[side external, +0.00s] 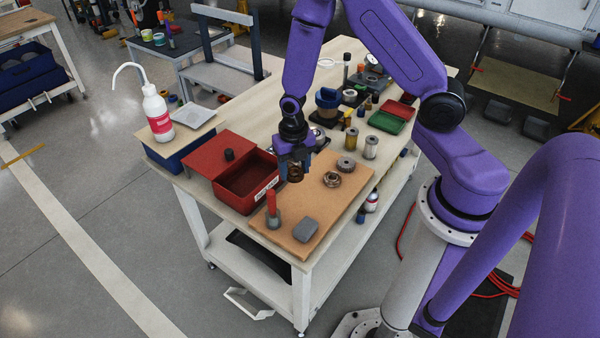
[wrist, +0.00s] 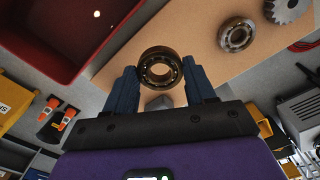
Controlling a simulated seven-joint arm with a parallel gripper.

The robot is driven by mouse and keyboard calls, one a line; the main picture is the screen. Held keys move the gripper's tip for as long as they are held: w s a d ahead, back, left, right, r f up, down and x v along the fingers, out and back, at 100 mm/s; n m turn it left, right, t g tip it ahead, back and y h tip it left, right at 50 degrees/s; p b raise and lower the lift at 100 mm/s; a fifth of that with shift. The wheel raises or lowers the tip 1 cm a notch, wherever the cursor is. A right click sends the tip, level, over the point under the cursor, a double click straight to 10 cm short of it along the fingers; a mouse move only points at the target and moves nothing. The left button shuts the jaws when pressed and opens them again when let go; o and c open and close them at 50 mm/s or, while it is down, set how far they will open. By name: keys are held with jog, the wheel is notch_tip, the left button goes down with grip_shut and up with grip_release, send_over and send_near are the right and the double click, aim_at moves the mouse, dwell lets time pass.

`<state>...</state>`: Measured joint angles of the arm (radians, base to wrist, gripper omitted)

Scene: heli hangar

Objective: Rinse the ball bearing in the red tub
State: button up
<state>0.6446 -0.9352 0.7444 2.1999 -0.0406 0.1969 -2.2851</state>
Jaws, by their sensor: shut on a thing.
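My gripper (side external: 290,166) is shut on a ball bearing (side external: 295,173), a dark brownish ring. In the wrist view the bearing (wrist: 160,68) sits between the two blue fingers of my gripper (wrist: 161,82). The red tub (side external: 246,184) is an open rectangular box with a white label on its front. It stands just left of the held bearing in the side view, and its wall (wrist: 72,78) shows at the upper left of the wrist view. The bearing is held above the tan board, beside the tub and outside it. The tub's bottom is only partly visible.
A red lid with a black knob (side external: 229,154) lies behind the tub. Another bearing (side external: 332,180) and a gear-like part (side external: 346,163) rest on the tan board (side external: 290,227). A red-handled brush-like tool (side external: 272,207) stands at its left edge, near a grey block (side external: 306,229).

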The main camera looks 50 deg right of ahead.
jog(key=w+a+r, duration=0.2)
jog(key=w, duration=0.3)
jog(key=w+a+r, duration=0.3)
jog(key=w, duration=0.3)
jog(key=shift+s+d+f, duration=0.1)
jog(key=shift+f, duration=3.05)
jog(key=shift+s+d+f, duration=0.1)
jog(key=shift+f, duration=3)
jog(key=shift+f, duration=0.1)
jog(key=shift+d, duration=0.25)
notch_tip(320, 180, up, 9)
jog(key=shift+f, duration=0.2)
